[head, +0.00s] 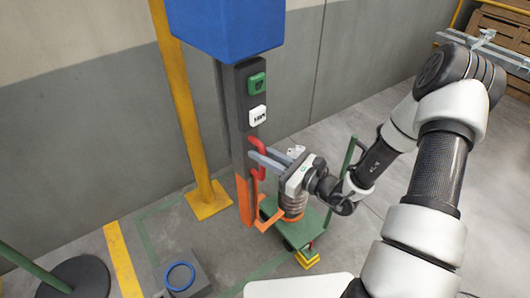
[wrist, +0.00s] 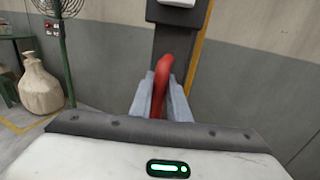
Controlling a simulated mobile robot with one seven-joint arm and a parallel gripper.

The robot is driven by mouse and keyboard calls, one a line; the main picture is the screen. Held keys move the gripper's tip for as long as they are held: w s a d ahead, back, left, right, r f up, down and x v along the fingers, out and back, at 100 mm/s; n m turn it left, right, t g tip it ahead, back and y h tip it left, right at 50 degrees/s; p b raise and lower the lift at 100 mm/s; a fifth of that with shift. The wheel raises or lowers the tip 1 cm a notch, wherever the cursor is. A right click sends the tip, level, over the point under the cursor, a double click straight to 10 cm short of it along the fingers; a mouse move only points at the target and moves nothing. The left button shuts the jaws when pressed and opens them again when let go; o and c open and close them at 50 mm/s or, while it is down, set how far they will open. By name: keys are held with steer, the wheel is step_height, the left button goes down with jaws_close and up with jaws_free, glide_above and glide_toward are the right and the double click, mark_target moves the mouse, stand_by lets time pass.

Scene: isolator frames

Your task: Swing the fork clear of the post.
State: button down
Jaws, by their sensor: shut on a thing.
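A dark post (head: 239,125) with an orange lower part stands in the middle of the head view. A red handle (head: 260,173) sits on its front side. My gripper (head: 263,161) is shut on this handle, reaching in from the right. In the wrist view the red handle (wrist: 163,75) rises between the two grey fingers of my gripper (wrist: 160,103), its top curving toward the post (wrist: 180,42). An orange bent piece (head: 266,217), perhaps the fork, shows low beside the post. My gripper and wrist partly hide how it joins the handle.
A green cart (head: 305,229) with a brown ribbed object stands below my gripper. A grey block with a blue ring (head: 180,277) lies on the floor.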

steer(key=shift+a, duration=0.1)
steer(key=c, duration=1.7)
jaws_free()
steer(key=b+v, duration=0.1)
steer(key=v, duration=1.6)
steer(key=shift+s+d, duration=0.15)
steer(key=shift+d, duration=0.1)
